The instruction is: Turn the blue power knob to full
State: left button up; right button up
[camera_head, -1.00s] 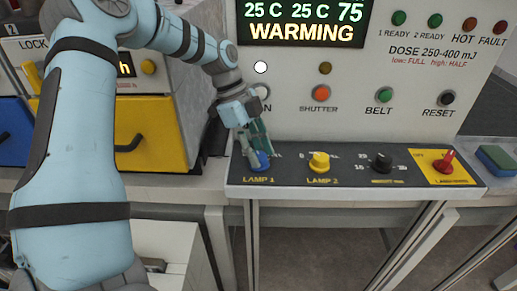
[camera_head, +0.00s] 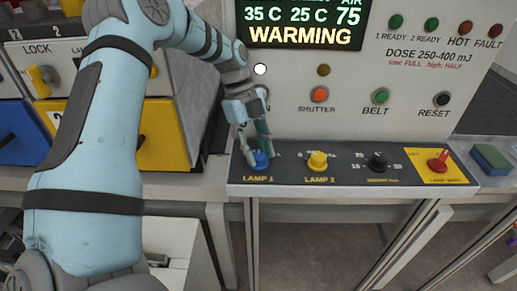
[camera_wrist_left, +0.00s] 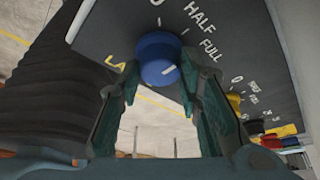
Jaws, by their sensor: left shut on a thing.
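The blue power knob (camera_head: 262,161) is on the dark control strip (camera_head: 228,181) above the LAMP 1 label. In the left wrist view the blue knob (camera_wrist_left: 158,58) is round, with a short white mark on its lower right side. HALF and FULL are printed on the strip to the knob's right. My left gripper (camera_head: 258,154) is over the knob from above, and its two green fingers are closed around the knob's sides. The fingers hide part of the knob in the head view. My right gripper is not in view.
To the right on the strip are a yellow knob (camera_head: 317,160), a black knob (camera_head: 377,161) and a red switch (camera_head: 439,160). The display (camera_head: 299,26) reads WARMING, 35 C, 25 C and 75. Yellow and blue drawers stand at left.

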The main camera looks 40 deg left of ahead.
pick_arm(q)
jog(key=shift+w, duration=0.1)
jog(key=o, duration=1.1)
jog(key=shift+a, duration=0.1)
jog(key=v, duration=0.5)
jog(key=s+v, duration=0.1)
jog(key=v, duration=0.2)
jog(key=shift+r, duration=0.35)
